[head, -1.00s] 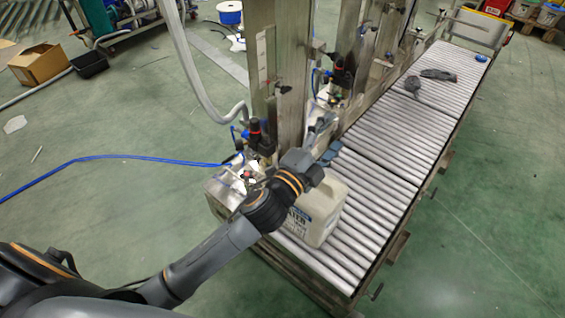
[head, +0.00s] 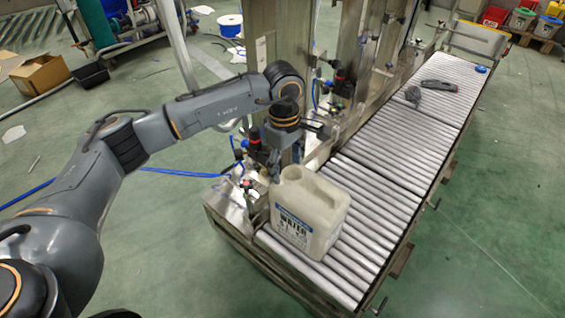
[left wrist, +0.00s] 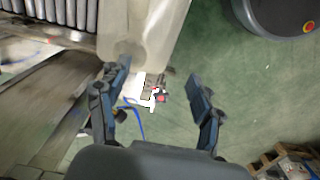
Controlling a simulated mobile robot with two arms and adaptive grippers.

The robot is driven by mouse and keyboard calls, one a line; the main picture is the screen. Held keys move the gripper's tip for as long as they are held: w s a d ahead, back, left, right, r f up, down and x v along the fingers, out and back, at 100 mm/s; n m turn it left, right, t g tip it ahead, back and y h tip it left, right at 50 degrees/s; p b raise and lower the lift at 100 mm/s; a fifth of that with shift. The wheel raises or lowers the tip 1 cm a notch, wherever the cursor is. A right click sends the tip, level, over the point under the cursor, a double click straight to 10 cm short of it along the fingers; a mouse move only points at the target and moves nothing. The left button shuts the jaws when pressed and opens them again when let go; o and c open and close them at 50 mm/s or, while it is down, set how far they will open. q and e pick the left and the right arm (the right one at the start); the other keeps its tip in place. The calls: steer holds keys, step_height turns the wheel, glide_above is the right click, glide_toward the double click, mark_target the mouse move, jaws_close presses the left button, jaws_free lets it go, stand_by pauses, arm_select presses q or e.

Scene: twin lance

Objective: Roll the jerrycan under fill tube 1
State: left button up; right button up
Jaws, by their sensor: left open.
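The jerrycan (head: 308,212), off-white with a blue and white WATER label, stands upright on the near end of the roller conveyor (head: 372,215). Its open neck (head: 291,173) faces up at its left corner. My left gripper (head: 318,128) is above and behind it, open and empty, apart from it. In the left wrist view the open fingers (left wrist: 158,98) show with the pale jerrycan (left wrist: 160,25) beyond them. A filling head with a black and red valve (head: 254,140) is left of the jerrycan, partly behind my arm; I cannot make out its tube tip. My right gripper is not in view.
Steel filling frames (head: 350,60) line the conveyor's left side, with a second red-black valve (head: 340,78). Dark tools (head: 438,86) lie on the far rollers. A blue hose (head: 185,173) reaches the near station.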

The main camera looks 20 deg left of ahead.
mark_target(282, 189)
arm_select(q)
steer(key=shift+w+a+f, duration=0.1)
steer(key=shift+a+f, duration=0.25)
steer(key=shift+a, duration=0.25)
step_height(282, 189, down, 12)
steer(key=shift+d+r+b, duration=0.1)
steer(key=shift+r+b, duration=0.15)
steer(key=shift+b, duration=0.7)
steer(key=shift+f, duration=0.7)
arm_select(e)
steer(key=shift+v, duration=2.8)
arm_select(q)
steer(key=shift+c, duration=0.2)
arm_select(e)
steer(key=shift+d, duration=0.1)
arm_select(q)
jaws_close()
steer(key=shift+o, duration=0.2)
jaws_free()
step_height(282, 189, up, 12)
steer(key=shift+r, duration=0.1)
